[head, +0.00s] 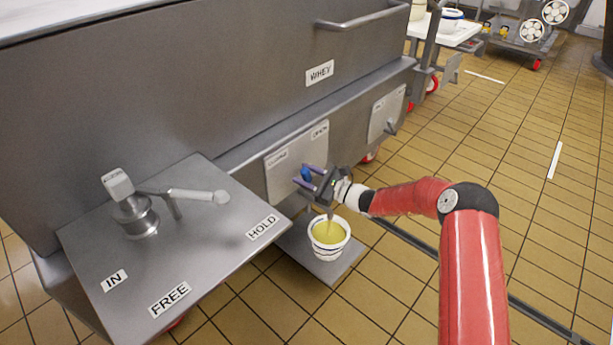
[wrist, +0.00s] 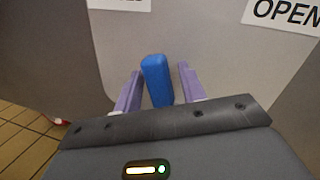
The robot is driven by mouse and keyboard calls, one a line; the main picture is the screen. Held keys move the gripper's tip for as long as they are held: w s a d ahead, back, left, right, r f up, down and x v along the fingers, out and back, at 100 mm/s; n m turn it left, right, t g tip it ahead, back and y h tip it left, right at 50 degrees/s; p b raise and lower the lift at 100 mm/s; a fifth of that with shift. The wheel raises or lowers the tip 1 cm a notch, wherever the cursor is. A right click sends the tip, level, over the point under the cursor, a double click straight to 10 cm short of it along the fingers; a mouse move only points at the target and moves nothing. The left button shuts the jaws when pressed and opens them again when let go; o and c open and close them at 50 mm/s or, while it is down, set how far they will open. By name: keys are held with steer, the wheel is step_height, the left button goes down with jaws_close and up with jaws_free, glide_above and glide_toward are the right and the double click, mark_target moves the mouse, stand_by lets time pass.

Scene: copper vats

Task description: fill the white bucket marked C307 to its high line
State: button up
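A white bucket (head: 331,253) with dark bands stands upright on a low grey plate at the foot of the vat. Yellowish liquid (head: 328,232) shows inside it, below the rim. I cannot read a mark or tell the level against a line. A blue valve handle (head: 306,172) sticks out of the vat's front panel above the bucket. My gripper (head: 307,177) is at this handle. In the wrist view the blue handle (wrist: 157,80) stands between my two purple fingers, with a gap on each side. The spout is mostly hidden behind my gripper.
The vat panel carries an OPEN label (head: 320,130) and another label at left. A WHEY sign (head: 320,73) is above. A steel table with a lever (head: 180,193) and IN, FREE and HOLD labels stands at left.

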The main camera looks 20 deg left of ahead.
steer(key=d, duration=0.2)
steer(key=s+d, duration=0.1)
steer(key=d, duration=0.4)
steer(key=shift+s+d+f, duration=0.15)
steer(key=shift+d+f, duration=0.1)
steer(key=shift+d, duration=0.05)
